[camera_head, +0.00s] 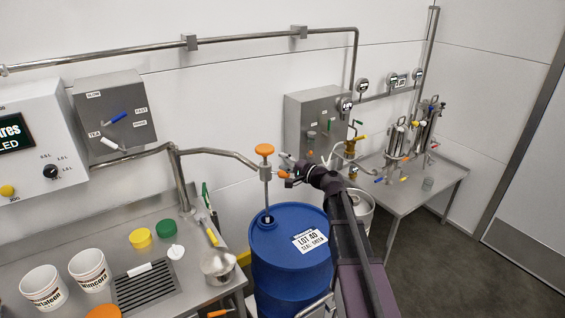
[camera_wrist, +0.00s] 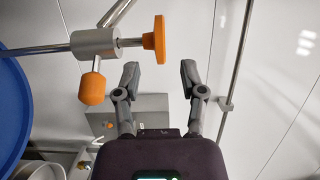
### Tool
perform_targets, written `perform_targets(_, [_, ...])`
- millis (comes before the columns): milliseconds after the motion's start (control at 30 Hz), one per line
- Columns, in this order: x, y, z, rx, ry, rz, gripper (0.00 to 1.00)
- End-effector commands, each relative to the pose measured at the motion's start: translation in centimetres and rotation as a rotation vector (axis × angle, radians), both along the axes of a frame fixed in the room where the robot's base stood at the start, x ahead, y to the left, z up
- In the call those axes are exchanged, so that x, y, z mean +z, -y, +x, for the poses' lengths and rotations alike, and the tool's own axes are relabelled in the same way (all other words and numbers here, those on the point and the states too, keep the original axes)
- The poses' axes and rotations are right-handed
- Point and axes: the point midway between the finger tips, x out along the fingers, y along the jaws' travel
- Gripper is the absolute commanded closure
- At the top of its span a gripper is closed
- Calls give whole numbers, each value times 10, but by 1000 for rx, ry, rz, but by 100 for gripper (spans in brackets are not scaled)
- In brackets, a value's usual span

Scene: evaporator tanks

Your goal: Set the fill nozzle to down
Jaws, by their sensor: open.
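The fill nozzle (camera_head: 265,173) hangs from the end of a steel pipe arm, above the blue drum (camera_head: 285,265). It has an orange round knob (camera_head: 264,150) on top and an orange side grip (camera_head: 283,174). Its thin tube points down at the drum's top opening; I cannot tell whether the tip is inside. In the wrist view the nozzle body (camera_wrist: 94,43), knob (camera_wrist: 160,40) and side grip (camera_wrist: 92,88) lie sideways. My gripper (camera_wrist: 160,70) is open and empty, its fingertips close to the knob with no clear contact. In the head view my gripper (camera_head: 292,167) is right of the nozzle.
A steel counter (camera_head: 205,293) at left holds two white buckets, coloured caps and a steel pot (camera_head: 217,265). A control box (camera_head: 115,115) is on the wall. A steel side table (camera_head: 440,172) with tanks and valves stands at right.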

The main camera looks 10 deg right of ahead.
Motion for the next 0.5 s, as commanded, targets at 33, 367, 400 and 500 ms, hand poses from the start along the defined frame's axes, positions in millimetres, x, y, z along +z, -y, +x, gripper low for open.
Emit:
perform_targets(33, [0,0,0,0,0,0,47])
perform_targets(367, [8,-3,0,-13,46,-81,100])
perform_targets(400, [11,-3,0,-19,63,-114,100])
perform_targets(500, [19,-5,-1,-35,126,-225,100])
